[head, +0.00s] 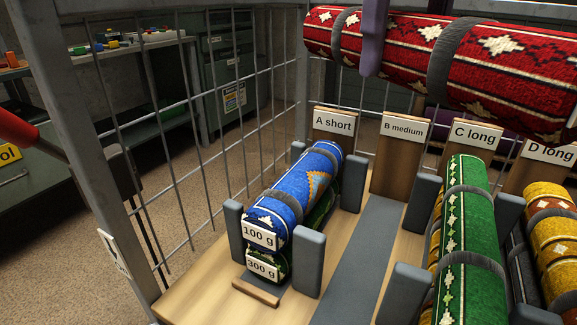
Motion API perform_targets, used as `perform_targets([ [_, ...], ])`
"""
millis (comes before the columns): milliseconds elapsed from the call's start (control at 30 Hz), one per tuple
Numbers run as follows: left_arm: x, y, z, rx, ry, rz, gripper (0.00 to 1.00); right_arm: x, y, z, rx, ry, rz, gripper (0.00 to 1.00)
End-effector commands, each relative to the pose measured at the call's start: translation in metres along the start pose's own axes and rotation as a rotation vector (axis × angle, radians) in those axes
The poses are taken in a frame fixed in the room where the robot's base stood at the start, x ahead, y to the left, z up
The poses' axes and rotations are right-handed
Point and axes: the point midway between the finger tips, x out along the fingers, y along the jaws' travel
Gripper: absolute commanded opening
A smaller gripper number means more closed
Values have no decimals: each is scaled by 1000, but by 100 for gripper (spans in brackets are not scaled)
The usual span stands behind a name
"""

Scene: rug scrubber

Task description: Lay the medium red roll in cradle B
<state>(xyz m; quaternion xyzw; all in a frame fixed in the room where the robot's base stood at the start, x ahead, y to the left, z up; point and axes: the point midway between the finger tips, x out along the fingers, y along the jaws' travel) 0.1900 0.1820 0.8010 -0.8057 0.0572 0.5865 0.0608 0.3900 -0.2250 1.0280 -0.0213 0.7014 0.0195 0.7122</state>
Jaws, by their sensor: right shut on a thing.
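The red patterned roll (467,66) with grey bands hangs across the top right, close to the camera, and its right end is cut off by the frame. My right gripper (373,40), with a purple finger, is shut on it near its left end. My left gripper is not in view.
Cradle A holds a blue roll (294,190) tagged 100 g on top of a green one (264,267) tagged 300 g. A long green roll (464,235) lies in cradle C and a yellow roll (553,232) in D. Grey posts flank them. A wire fence (215,115) stands at left.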

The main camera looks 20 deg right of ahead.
Motion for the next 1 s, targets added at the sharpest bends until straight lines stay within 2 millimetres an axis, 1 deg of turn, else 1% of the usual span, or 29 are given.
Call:
perform_targets([
  [33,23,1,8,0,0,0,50,23,-3,2,133,1,1,0],
  [100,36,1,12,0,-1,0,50,36,-7,3,326,4,1,0],
  [200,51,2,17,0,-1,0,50,52,-12,5,561,8,1,0],
  [300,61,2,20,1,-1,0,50,62,-16,6,738,10,-1,0],
  [400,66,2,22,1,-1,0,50,67,-18,7,852,13,-2,0],
  [467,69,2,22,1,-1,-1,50,71,-19,7,892,14,-2,0],
  [567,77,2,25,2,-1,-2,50,85,-19,7,922,17,-3,0],
  [733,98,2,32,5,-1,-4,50,132,-19,5,923,20,-5,0],
  [900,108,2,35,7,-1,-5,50,178,-19,5,922,19,-5,0],
  [1000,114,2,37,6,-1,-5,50,202,-19,4,923,18,-5,0],
])
